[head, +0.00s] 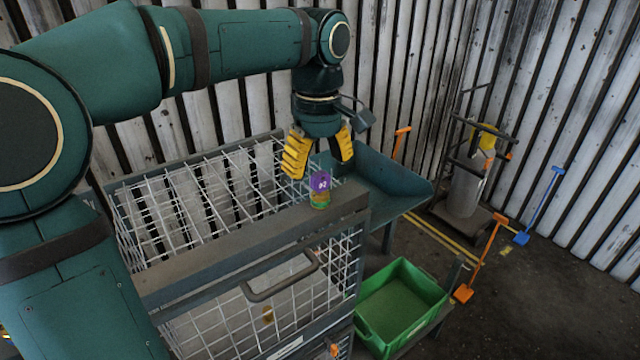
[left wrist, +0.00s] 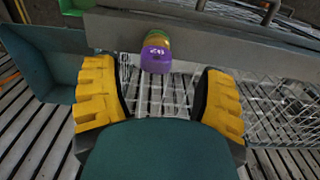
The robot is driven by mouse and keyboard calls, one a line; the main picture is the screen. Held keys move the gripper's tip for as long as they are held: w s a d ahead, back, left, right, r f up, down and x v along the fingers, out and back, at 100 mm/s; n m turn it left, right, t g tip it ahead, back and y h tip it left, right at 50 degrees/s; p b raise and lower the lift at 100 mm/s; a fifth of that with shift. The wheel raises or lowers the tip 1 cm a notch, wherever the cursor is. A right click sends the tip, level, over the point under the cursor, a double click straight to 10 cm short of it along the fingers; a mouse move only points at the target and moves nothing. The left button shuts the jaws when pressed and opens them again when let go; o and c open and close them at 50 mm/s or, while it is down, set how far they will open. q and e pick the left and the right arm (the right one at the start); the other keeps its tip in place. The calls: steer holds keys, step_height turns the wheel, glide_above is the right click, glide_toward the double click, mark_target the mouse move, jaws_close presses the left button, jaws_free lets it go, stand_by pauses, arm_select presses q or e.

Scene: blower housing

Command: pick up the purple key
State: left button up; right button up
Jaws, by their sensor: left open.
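The purple key (head: 320,181) is a small purple piece with pale markings. It sits at the top of a short stack with yellow and green pieces (head: 320,200) under it, by the dark top rail of the wire cage. It also shows in the left wrist view (left wrist: 156,58), ahead of and between the two fingers. My left gripper (head: 319,164) points down with its yellow fingers spread, just above and behind the key in the head view. It is open and empty, and no contact with the key shows. The left wrist view shows the same open fingers (left wrist: 160,84). My right gripper is not in view.
The wire cage (head: 190,215) has a dark rail (head: 250,235) and a handle (head: 282,282). A dark green chute (head: 385,185) adjoins it at right. A green bin (head: 400,305) stands lower right. A trolley (head: 465,185) and tools stand by the corrugated wall. Open floor lies at right.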

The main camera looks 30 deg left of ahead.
mark_target(320, 173)
arm_select(q)
steer(key=shift+w+d+f, duration=0.1)
steer(key=shift+w+f, duration=0.1)
steer(key=shift+f, duration=1.75)
steer(key=c, duration=1.2)
